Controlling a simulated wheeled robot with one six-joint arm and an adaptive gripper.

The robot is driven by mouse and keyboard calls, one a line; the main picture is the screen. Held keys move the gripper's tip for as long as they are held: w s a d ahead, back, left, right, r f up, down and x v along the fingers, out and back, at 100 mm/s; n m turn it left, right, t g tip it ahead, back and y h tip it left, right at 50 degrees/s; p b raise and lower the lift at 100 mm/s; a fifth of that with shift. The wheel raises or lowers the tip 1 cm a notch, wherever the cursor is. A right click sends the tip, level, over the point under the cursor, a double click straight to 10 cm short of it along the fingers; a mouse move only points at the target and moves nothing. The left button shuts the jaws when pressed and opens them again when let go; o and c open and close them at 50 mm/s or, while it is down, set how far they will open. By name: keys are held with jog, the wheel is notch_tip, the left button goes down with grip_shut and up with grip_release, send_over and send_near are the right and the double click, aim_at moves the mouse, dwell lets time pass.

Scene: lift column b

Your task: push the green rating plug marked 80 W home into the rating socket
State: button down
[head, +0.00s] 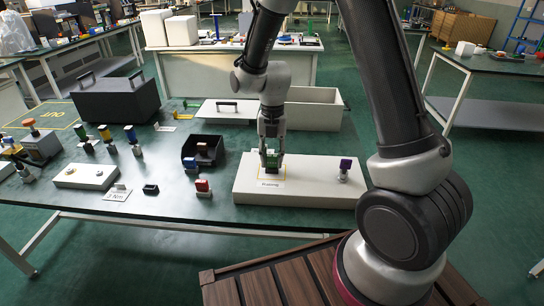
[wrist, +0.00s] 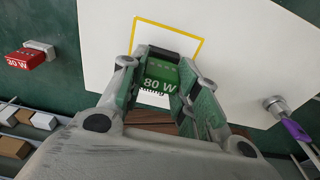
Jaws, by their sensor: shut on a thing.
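My gripper (head: 271,163) is shut on the green rating plug (wrist: 160,74), whose white "80 W" marking faces the wrist camera. The plug also shows as a small green patch between the fingers in the head view (head: 271,155). It is over the yellow-outlined square (wrist: 200,43) on the white panel (head: 312,172), above a label that seems to read "Rating" (head: 269,184). The rating socket is largely hidden by plug and fingers; a dark edge shows just beyond the plug in the wrist view. I cannot tell how far in the plug sits.
A red plug marked 30 W (wrist: 26,60) stands left of the panel. A purple-topped part (head: 345,165) stands on the panel's right side. A grey box (head: 314,108) stands behind.

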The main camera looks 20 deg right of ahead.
jog(key=shift+f, duration=0.25)
jog(key=c, duration=1)
grip_release()
jog(key=r, duration=0.4)
jog(key=w+r, duration=0.1)
jog(key=r, duration=0.6)
jog(key=shift+w+d+r, duration=0.2)
jog(key=shift+d+r, duration=0.1)
jog(key=shift+r, duration=0.1)
